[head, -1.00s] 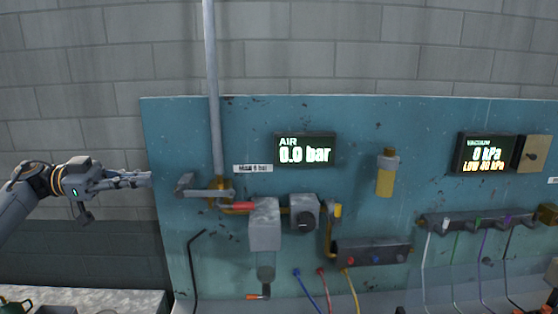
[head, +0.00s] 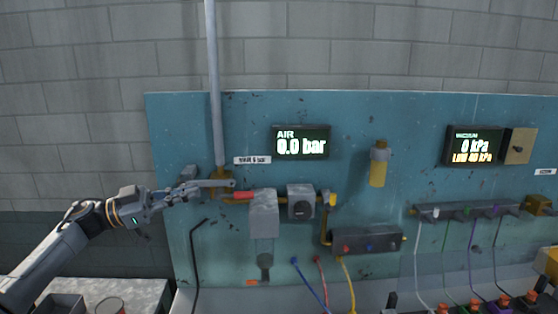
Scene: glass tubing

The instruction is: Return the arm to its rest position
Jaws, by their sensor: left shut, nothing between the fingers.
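My left gripper (head: 200,187) reaches in from the left with its arm rising from the lower left corner. Its fingers are shut with nothing between them. My right gripper is not in view.
The teal panel (head: 350,110) carries an air display (head: 300,142) reading 0.0 bar, a vacuum display (head: 474,146), a regulator (head: 301,203) and a vertical pipe (head: 214,90). A bench (head: 140,290) with containers is at lower left. The grey wall left of the panel is clear.

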